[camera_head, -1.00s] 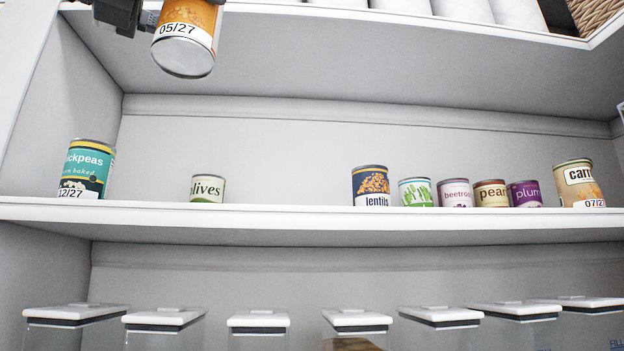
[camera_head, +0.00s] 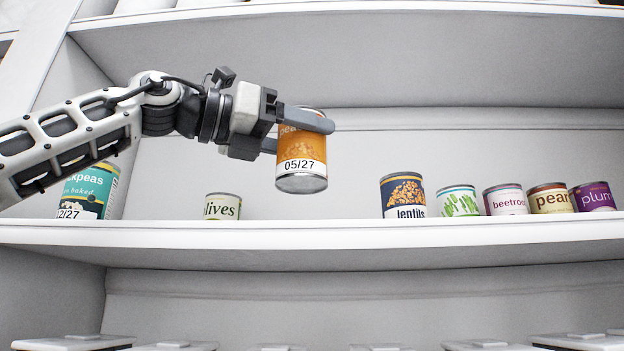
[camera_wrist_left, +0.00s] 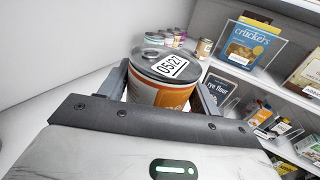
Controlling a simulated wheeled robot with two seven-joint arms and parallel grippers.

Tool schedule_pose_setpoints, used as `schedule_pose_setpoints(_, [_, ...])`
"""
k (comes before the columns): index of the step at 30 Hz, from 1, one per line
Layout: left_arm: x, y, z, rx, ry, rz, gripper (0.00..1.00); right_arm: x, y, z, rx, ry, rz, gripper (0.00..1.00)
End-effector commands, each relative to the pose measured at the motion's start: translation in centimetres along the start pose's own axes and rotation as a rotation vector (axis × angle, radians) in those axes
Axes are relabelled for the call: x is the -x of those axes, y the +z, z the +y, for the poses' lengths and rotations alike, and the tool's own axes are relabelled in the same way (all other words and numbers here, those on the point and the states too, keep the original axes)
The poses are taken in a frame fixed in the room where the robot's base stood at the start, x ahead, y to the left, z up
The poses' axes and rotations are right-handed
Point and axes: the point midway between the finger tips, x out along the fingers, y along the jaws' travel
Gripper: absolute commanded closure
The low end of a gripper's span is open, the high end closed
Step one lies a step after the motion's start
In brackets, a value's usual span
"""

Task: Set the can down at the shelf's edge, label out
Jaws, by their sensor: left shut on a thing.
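An orange can (camera_head: 302,158) with a white band marked 05/27 is held in my left gripper (camera_head: 300,125). The gripper's fingers are shut around its upper part. The can is roughly upright, with its bottom above the shelf board (camera_head: 320,233) and its dated side towards the head camera. In the left wrist view the can (camera_wrist_left: 158,92) sits between the fingers, a 05/27 sticker on the end facing the camera. On the shelf the can hangs over the gap between the olives can (camera_head: 222,207) and the lentils can (camera_head: 403,195). My right gripper is not in view.
A chickpeas can (camera_head: 88,192) stands at the far left, partly behind my left arm. A green-pictured can (camera_head: 458,201), beetroot can (camera_head: 505,200), pear can (camera_head: 550,198) and plum can (camera_head: 594,197) stand at the right. White-lidded containers (camera_head: 72,342) are below.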

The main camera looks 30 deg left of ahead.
Motion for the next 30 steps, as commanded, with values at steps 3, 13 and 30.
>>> schedule_pose_setpoints(3, [-0.9, -1.1, 0.4, 0.001, -0.001, -0.003, 0.70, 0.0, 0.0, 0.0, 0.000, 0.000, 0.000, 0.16])
schedule_pose_setpoints(13, [-1.9, -4.4, 0.8, 0.000, -0.002, -0.005, 0.70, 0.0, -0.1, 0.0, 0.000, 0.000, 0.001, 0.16])
schedule_pose_setpoints(30, [-2.0, -5.9, 0.8, 0.000, 0.000, -0.001, 0.18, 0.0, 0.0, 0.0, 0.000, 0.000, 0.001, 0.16])
